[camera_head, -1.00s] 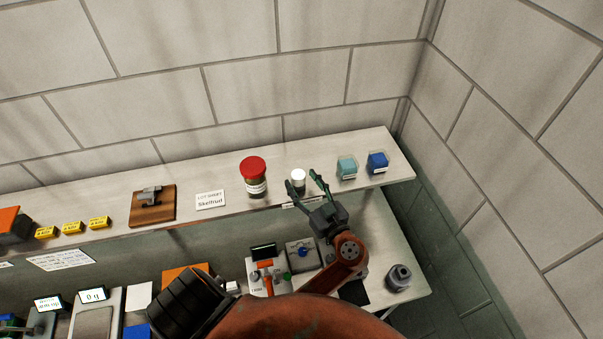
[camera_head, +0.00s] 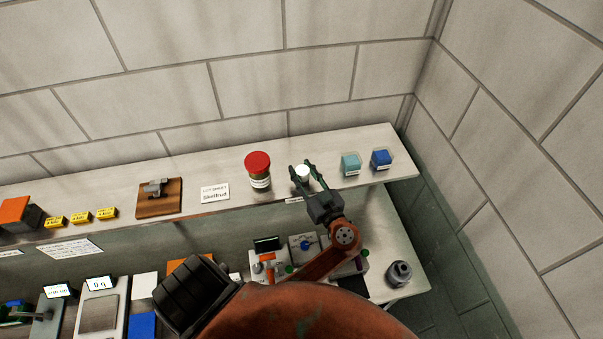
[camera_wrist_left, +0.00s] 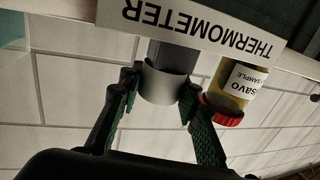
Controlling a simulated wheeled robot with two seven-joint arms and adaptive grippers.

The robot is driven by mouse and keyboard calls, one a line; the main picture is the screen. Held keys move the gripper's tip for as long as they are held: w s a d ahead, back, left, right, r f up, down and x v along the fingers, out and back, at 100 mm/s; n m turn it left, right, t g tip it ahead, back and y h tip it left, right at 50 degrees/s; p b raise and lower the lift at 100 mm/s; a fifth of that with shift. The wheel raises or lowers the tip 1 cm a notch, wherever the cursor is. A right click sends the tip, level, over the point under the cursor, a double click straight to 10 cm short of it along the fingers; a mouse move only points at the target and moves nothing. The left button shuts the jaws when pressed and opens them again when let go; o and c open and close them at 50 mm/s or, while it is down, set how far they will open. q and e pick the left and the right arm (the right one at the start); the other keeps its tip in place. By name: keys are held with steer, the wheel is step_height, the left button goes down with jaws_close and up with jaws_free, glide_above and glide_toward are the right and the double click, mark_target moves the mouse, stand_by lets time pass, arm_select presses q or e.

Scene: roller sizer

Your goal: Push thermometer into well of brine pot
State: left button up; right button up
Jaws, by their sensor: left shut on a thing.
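The thermometer (camera_head: 302,172) has a white round top and stands upright on the upper shelf. In the left wrist view it is a pale grey cylinder (camera_wrist_left: 163,82) behind a white card (camera_wrist_left: 205,25) reading THERMOMETER. My left gripper (camera_head: 303,176) has one green finger on each side of it and is shut on it; the fingers (camera_wrist_left: 158,95) also show in the left wrist view. A round grey pot-like thing (camera_head: 399,273) stands at the right end of the lower bench; I cannot tell whether it is the brine pot. My right gripper is not in view.
A red-lidded jar (camera_head: 258,170) stands left of the thermometer. A teal box (camera_head: 351,163) and a blue box (camera_head: 381,159) stand to its right. The lower bench holds a device with an orange handle (camera_head: 267,260) and a scale (camera_head: 99,312). The wall is close behind the shelf.

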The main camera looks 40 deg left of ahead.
mark_target(302, 169)
arm_select(q)
steer(key=c, duration=0.3)
steer(key=shift+c, duration=0.2)
step_height(302, 169, up, 9)
steer(key=shift+r+b, duration=0.1)
steer(key=shift+b, duration=1.05)
steer(key=shift+r, duration=0.4)
steer(key=shift+a, duration=0.1)
